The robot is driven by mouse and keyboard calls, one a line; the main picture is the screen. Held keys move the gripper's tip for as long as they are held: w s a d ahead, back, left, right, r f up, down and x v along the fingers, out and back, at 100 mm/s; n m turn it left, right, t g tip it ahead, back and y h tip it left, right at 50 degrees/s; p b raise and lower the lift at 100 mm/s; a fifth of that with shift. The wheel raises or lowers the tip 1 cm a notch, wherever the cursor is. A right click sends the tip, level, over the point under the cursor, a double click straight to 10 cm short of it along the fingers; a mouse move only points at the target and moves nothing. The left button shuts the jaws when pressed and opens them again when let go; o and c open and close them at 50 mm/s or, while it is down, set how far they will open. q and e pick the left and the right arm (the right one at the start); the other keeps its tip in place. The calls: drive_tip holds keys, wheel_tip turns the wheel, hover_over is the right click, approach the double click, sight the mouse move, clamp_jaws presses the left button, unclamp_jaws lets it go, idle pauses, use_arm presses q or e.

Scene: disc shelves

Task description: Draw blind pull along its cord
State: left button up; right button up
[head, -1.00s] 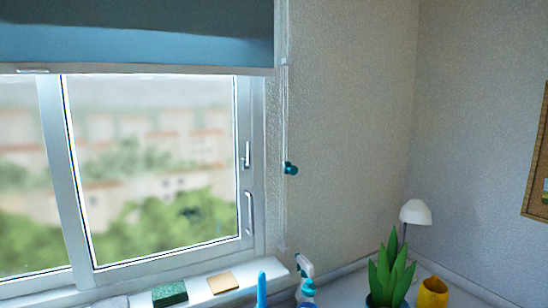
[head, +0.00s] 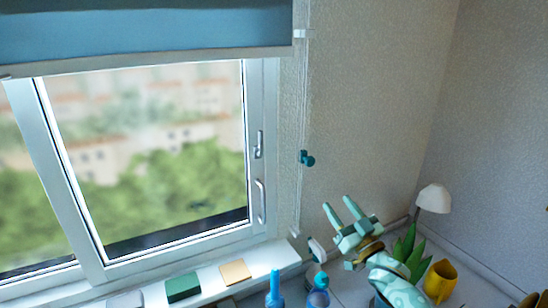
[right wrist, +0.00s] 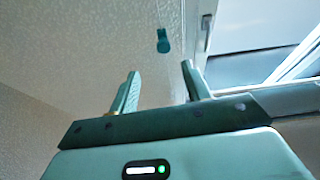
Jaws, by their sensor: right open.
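The blind pull (head: 307,158) is a small teal knob on a pale cord (head: 303,100) that runs down the wall right of the window. The blue blind (head: 150,28) hangs over the top of the window. My right gripper (head: 338,207) is open and empty, below and to the right of the pull, apart from it. In the right wrist view, the pull (right wrist: 163,42) hangs beyond the two fingertips (right wrist: 160,72), seen between them and above. My left gripper is not in view.
A green block (head: 184,287) and a tan square (head: 235,272) lie on the sill. Blue bottles (head: 275,290), a plant (head: 410,250), a yellow cup (head: 440,280) and a white lamp (head: 434,198) stand below. The wall around the pull is clear.

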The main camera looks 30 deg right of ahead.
sight(311, 164)
drive_tip(key=x, duration=0.5)
drive_tip(key=r+x, duration=0.1)
drive_tip(key=x, duration=0.4)
drive_tip(key=p+x, duration=0.1)
drive_tip(key=x, duration=0.5)
drive_tip(key=shift+s+a+r, duration=0.25)
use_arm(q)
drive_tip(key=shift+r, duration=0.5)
use_arm(e)
drive_tip(key=shift+t, duration=0.3)
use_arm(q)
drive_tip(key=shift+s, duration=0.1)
